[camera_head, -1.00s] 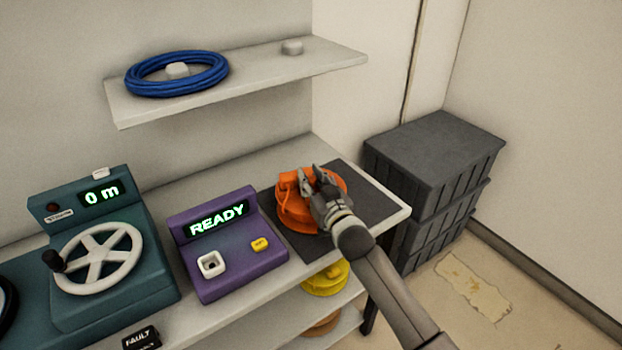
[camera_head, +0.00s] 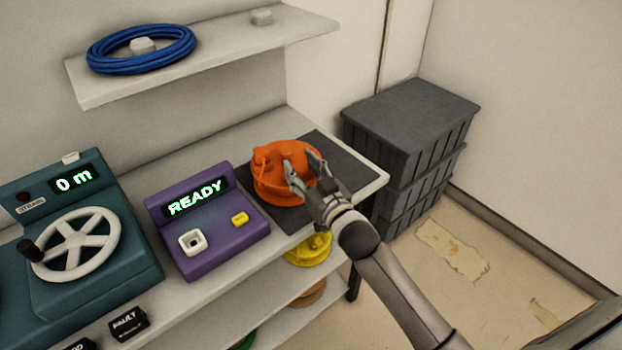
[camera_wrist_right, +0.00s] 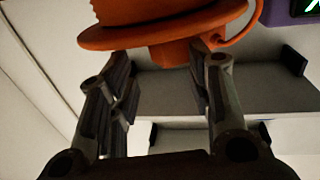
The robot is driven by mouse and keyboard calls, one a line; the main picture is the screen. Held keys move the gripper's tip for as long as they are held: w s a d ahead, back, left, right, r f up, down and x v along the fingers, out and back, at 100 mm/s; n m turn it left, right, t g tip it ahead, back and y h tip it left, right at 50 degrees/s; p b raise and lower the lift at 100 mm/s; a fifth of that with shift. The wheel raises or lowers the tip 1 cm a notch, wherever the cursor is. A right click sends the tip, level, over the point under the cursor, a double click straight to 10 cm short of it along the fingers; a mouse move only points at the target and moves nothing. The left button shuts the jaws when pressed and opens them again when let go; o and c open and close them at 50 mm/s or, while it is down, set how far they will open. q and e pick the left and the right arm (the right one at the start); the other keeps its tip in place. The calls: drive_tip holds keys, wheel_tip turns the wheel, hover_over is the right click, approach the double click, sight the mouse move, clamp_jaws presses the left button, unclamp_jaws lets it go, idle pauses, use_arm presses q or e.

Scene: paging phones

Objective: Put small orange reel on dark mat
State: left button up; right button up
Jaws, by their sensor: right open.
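The small orange reel (camera_head: 272,182) sits on the dark mat (camera_head: 345,167) at the right end of the counter. My right gripper (camera_head: 305,175) is open and stands at the reel's near right side, apart from it or just touching; the head view does not settle which. In the right wrist view the orange reel (camera_wrist_right: 165,30) is beyond the open fingertips (camera_wrist_right: 155,65), with nothing between the fingers. Part of the reel and mat is hidden behind the gripper. My left gripper is not in view.
A purple box (camera_head: 205,220) reading READY stands left of the mat. A teal machine with a white handwheel (camera_head: 80,243) is further left. A yellow reel (camera_head: 308,250) is on the shelf below. A blue coil (camera_head: 140,50) lies on the upper shelf. Dark crates (camera_head: 410,125) stand at right.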

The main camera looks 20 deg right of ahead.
drive_tip(key=shift+s+d, duration=0.15)
drive_tip(key=shift+s, duration=0.85)
drive_tip(key=shift+s+d, duration=0.15)
drive_tip(key=shift+s, duration=0.8)
